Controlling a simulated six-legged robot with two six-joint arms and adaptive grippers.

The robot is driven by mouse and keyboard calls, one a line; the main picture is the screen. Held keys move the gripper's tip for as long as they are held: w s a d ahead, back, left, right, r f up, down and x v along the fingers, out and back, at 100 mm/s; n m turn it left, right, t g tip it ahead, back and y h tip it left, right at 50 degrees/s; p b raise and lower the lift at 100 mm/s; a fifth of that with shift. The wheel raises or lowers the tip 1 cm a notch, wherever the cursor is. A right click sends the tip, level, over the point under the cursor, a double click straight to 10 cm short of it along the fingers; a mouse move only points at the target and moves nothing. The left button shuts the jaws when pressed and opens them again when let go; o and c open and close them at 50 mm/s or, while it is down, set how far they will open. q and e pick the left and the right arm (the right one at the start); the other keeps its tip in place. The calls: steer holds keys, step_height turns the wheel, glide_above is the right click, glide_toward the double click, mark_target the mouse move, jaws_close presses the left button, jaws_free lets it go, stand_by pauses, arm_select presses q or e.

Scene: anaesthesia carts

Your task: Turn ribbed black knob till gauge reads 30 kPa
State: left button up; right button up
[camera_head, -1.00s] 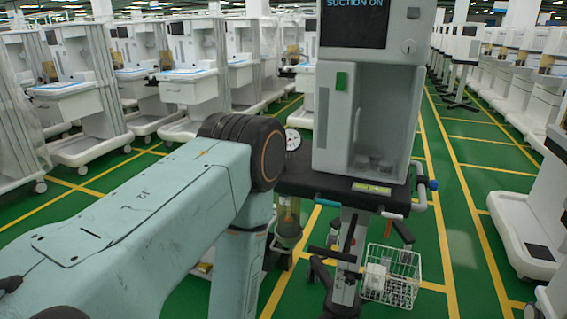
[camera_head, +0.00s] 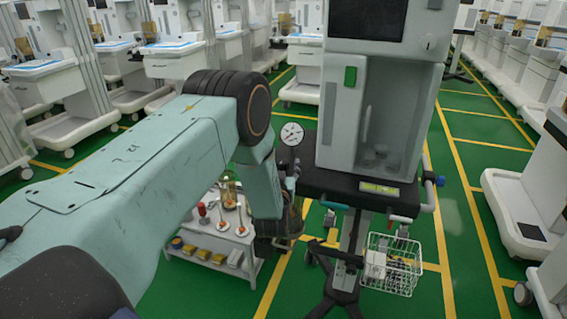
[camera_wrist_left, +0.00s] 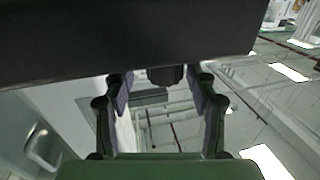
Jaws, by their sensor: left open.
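The round white gauge (camera_head: 292,133) stands at the left edge of the cart's black shelf (camera_head: 345,188) in the head view. Its dark needle shows, but the scale is too small to read. In the left wrist view a short ribbed black knob (camera_wrist_left: 165,75) hangs below a dark slab. My left gripper (camera_wrist_left: 162,88) is open, with a finger on each side of the knob and gaps visible between. In the head view my own arm hides most of this gripper. My right gripper is not in view.
The grey suction cart (camera_head: 340,100) has a green switch on its front. A low white trolley (camera_head: 215,245) with small items and a white wire basket (camera_head: 392,265) stand below. Rows of other carts stand behind.

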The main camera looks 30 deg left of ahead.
arm_select(q)
steer(key=shift+w+a+f, duration=0.1)
steer(key=shift+w+a, duration=0.05)
steer(key=shift+w, duration=0.4)
steer(key=shift+w+a, duration=0.1)
steer(key=shift+a, duration=0.15)
steer(key=shift+s+a, duration=0.25)
steer(key=shift+a, duration=0.2)
steer(key=shift+w+d, duration=0.2)
steer(key=shift+d, duration=0.1)
steer(key=shift+w+d, duration=0.15)
steer(key=shift+c, duration=0.6)
steer(key=shift+w, duration=0.1)
steer(key=shift+c, duration=0.7)
steer(key=shift+s+a, duration=0.25)
steer(key=shift+a, duration=0.1)
steer(key=c, duration=0.3)
steer(key=shift+s, duration=0.1)
steer(key=shift+c, duration=0.8)
steer(key=shift+d, duration=0.2)
steer(key=c, duration=0.3)
steer(key=shift+c, duration=0.8)
steer(key=shift+a+r, duration=0.2)
